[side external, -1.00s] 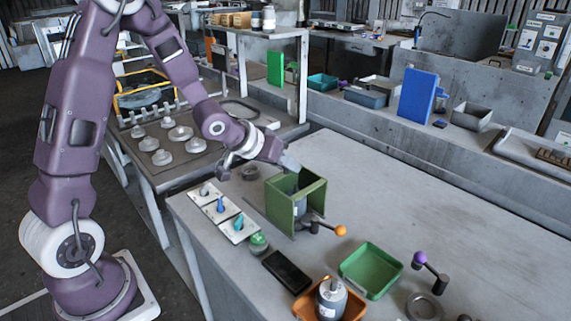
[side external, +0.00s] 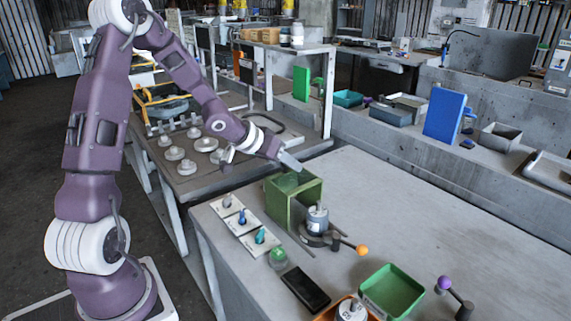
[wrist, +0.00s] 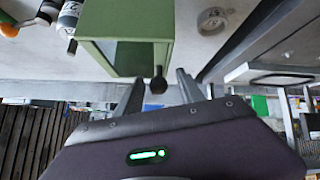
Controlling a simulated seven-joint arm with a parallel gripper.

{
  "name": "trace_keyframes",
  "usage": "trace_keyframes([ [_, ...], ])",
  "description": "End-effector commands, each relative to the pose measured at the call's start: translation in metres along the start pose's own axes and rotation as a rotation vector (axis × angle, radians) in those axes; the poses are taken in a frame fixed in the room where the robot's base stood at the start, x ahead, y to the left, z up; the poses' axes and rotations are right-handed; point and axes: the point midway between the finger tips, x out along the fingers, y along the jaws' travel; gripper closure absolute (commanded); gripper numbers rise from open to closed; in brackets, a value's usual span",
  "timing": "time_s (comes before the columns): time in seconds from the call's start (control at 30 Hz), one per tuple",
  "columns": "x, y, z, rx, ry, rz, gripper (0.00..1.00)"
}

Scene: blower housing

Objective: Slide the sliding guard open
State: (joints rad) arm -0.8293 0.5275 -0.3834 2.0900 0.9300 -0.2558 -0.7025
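The sliding guard (side external: 310,190) is a green box-like cover, open on the side facing the motor. It stands back from the grey motor (side external: 318,218), which is exposed in front of its opening. In the wrist view the guard (wrist: 185,20) fills the upper middle, with a dark knob (wrist: 158,84) on its near side. My gripper (wrist: 160,82) is open, with one finger on each side of the knob and visible gaps between. The motor (wrist: 68,18) shows at upper left. In the side view my gripper (side external: 290,163) is at the guard's far upper edge.
A lever with an orange knob (side external: 362,249), a green tray (side external: 392,288) and a purple-knobbed lever (side external: 444,284) are nearer.

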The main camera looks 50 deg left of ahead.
Motion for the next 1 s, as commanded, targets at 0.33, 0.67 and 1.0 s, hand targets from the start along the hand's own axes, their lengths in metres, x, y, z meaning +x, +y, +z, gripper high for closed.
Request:
trace_keyframes([
  [0.33, -0.006, -0.001, 0.001, -0.002, -0.002, -0.002, 0.55],
  [0.67, -0.054, -0.002, 0.001, 0.002, 0.001, -0.006, 0.55],
  [1.0, -0.115, -0.017, 0.061, 0.0, -0.003, -0.004, 0.55],
])
